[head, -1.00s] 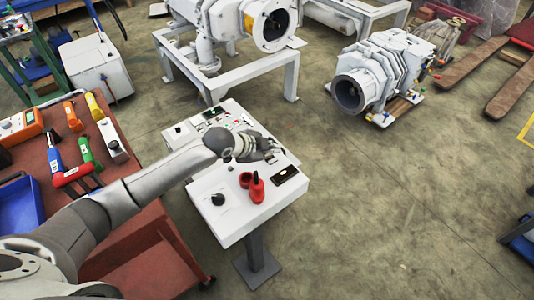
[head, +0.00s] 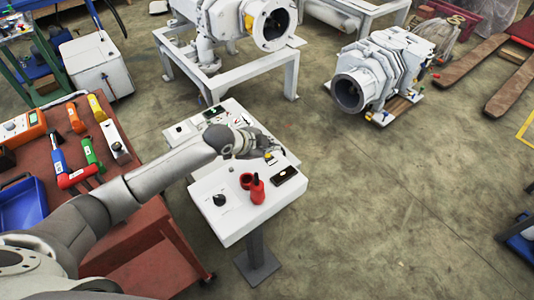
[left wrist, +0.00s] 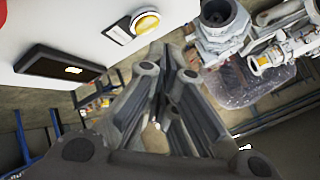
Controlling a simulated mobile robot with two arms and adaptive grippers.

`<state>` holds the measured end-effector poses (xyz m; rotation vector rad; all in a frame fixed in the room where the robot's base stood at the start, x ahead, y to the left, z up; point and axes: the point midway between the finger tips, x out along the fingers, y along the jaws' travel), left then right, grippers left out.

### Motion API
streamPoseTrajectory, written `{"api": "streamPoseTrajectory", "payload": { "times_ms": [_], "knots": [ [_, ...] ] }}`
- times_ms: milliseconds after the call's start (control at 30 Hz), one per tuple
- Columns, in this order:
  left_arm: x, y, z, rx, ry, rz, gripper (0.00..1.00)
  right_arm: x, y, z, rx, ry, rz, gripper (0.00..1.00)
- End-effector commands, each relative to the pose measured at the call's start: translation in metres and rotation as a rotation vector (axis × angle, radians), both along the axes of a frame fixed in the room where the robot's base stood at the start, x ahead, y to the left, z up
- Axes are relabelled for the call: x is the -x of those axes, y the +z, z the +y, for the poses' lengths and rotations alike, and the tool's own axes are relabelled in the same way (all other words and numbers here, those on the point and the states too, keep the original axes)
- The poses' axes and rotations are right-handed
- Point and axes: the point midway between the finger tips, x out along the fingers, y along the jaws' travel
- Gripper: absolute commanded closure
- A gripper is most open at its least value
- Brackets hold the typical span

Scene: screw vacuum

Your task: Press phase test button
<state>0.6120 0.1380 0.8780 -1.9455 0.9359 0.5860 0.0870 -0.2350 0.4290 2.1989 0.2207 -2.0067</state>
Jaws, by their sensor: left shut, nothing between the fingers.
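The white control panel (head: 232,222) stands on a grey post in the middle of the head view. A round yellow button on a small label plate (head: 270,158) sits near its right edge; I cannot read the label. In the left wrist view the yellow button (left wrist: 147,23) is large, at the top, just beyond and slightly left of the fingertips. My left gripper (head: 272,148) is shut and empty above the panel's right edge, beside the button. Its fingers (left wrist: 168,62) also show in the left wrist view, apart from the button in that picture. My right gripper is out of view.
The panel also carries a red switch (head: 257,188), a black knob (head: 219,199) and a dark display (head: 284,175). A red-brown cart (head: 130,250) with tools stands at left. Grey pump machinery (head: 383,72) stands behind right. The floor right of the panel is clear.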

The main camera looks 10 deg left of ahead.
Motion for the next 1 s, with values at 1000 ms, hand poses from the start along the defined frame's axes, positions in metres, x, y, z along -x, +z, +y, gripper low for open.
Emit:
{"api": "streamPoseTrajectory", "payload": {
  "times_ms": [1000],
  "knots": [
    [0.000,0.047,0.000,0.000,0.000,0.000,1.00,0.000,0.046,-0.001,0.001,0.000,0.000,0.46]
  ]
}}
